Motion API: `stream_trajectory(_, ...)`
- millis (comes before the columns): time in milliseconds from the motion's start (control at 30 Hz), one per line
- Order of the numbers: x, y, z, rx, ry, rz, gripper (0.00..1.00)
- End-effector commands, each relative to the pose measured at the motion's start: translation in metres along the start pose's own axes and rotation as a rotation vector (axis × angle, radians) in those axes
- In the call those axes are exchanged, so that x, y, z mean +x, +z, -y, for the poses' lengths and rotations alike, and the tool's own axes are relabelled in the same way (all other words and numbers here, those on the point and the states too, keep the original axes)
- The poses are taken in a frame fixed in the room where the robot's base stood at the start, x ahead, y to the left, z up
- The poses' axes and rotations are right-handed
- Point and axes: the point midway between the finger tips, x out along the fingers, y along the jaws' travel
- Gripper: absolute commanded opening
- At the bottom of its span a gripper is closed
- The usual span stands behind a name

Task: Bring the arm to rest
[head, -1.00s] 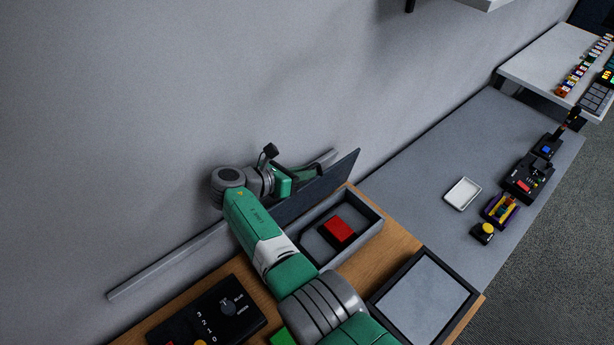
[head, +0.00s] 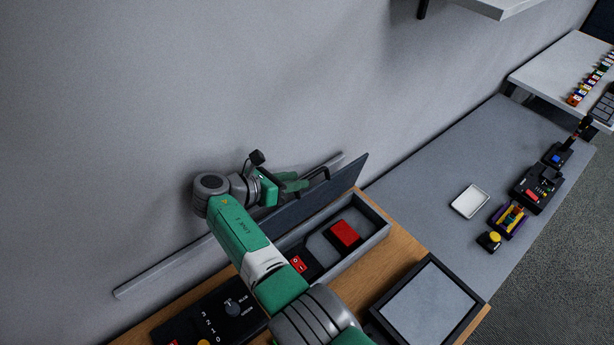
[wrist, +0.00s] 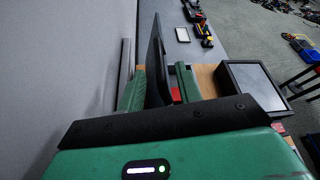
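My arm is bent over the wooden workbench, with its green and grey links in the lower middle of the head view. My gripper (head: 305,182) is beside the dark upright panel (head: 335,190), near the wall. In the wrist view my gripper (wrist: 160,80) has its two green fingers apart. The dark panel (wrist: 157,50) shows between them, with gaps on either side; I cannot tell whether it reaches in between the fingertips. Nothing is seen held. No cable can be made out.
A grey tray (head: 376,235) along the panel holds a red block (head: 345,233) and a red switch (head: 298,264). A black-framed pad (head: 425,305) and a black dial box (head: 215,315) are on the bench. A white dish (head: 470,201) and small devices stand on the grey table (head: 425,185).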

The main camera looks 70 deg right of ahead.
Motion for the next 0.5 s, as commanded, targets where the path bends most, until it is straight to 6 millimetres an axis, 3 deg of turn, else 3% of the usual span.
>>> stream_trajectory(167, -0.02, 0.0, 0.0, 0.001, 0.001, 0.0, 0.34)
stream_trajectory(500, -0.022, 0.0, 0.0, 0.001, 0.0, 0.0, 0.34)
